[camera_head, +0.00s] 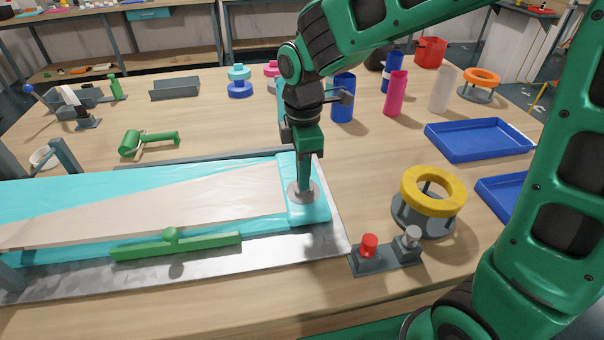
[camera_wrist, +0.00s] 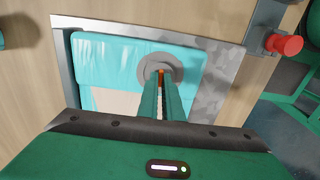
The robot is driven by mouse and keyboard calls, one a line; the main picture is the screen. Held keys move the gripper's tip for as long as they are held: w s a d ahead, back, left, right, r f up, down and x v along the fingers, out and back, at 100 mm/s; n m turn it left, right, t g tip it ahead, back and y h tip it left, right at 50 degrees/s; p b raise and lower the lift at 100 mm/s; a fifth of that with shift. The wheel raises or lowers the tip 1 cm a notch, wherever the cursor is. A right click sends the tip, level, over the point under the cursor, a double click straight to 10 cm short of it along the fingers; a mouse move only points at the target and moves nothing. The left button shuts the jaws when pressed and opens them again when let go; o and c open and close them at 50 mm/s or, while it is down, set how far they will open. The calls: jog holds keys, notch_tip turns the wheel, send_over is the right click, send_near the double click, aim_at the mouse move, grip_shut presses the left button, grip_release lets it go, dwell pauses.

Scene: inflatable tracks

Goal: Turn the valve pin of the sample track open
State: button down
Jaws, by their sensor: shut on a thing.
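The sample track (camera_head: 316,208) is a cyan inflatable with a long beige strip, lying on a metal plate. Its right end carries a round grey valve flange (camera_head: 293,189). In the wrist view the flange (camera_wrist: 147,65) sits on the cyan end of the track (camera_wrist: 100,55). My gripper (camera_head: 304,187) points straight down at the flange. In the wrist view my gripper (camera_wrist: 161,82) is shut on a small orange valve pin (camera_wrist: 161,75), which shows as a sliver between the fingertips. The fingers hide most of the pin, so its turn angle cannot be told.
A green bar (camera_head: 190,245) lies along the track's near side. A red knob (camera_head: 369,245) and a metal knob (camera_head: 412,237) stand on a small base at right. A yellow ring (camera_head: 433,191) on a grey stand and blue trays (camera_head: 478,139) are further right. Table behind the track has bare patches.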

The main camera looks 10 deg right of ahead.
jog(key=shift+w+d+r, duration=0.1)
jog(key=shift+w, duration=0.15)
jog(key=c, duration=1.9)
grip_release()
jog(key=shift+c, duration=0.2)
jog(key=shift+s, duration=0.1)
notch_tip(320, 180, up, 11)
jog(key=shift+f, duration=0.2)
